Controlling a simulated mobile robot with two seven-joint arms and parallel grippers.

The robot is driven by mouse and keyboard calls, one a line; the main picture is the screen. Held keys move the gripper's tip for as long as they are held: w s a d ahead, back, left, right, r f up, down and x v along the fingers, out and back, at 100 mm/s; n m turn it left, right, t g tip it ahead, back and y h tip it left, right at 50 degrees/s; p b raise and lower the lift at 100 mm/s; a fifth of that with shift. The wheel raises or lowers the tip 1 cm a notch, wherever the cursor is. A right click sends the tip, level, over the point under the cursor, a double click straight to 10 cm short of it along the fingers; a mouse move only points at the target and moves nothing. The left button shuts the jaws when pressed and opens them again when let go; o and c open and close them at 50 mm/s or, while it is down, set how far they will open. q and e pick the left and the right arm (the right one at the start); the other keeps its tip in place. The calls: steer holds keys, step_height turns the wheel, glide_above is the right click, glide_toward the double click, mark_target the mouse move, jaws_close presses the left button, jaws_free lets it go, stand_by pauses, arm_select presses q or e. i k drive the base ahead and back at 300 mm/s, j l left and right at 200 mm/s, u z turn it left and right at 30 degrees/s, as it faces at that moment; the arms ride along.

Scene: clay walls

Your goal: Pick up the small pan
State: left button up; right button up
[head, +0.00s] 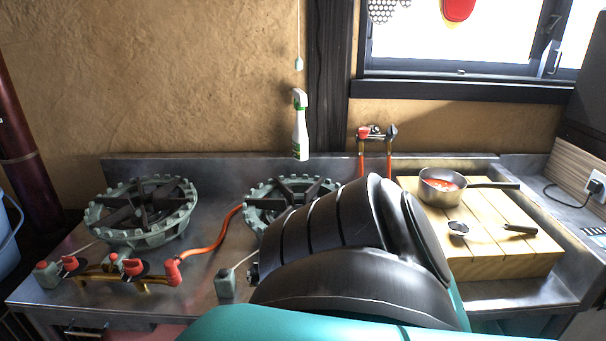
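The small pan (432,196) is a metal pan with red contents. It rests upright on the back left part of a pale wooden board (490,267) at the right of the counter. Its dark handle (494,185) points right. The pan is apart from my arm, whose large black and teal links fill the lower middle of the head view. Neither of my grippers shows in this view.
A dark round utensil head (458,228) and a dark handle (520,229) lie on the board before the pan. Two gas burners (140,232) stand at left and middle. A spray bottle (300,135) is near the wall. A socket with a plug (597,187) is at far right.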

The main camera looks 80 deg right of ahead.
mark_target(437, 193)
steer(key=z, duration=3.5)
steer(key=i+l, duration=0.15)
steer(key=l, duration=0.2)
steer(key=i+l, duration=0.15)
steer(key=l, duration=0.2)
steer(key=i+l, duration=0.15)
steer(key=l, duration=0.2)
steer(key=i+l, duration=0.15)
steer(key=l, duration=0.2)
steer(key=i+l+u, duration=0.1)
steer(key=l+u, duration=0.15)
steer(key=u, duration=0.2)
steer(key=l+u, duration=0.25)
steer(key=u, duration=0.15)
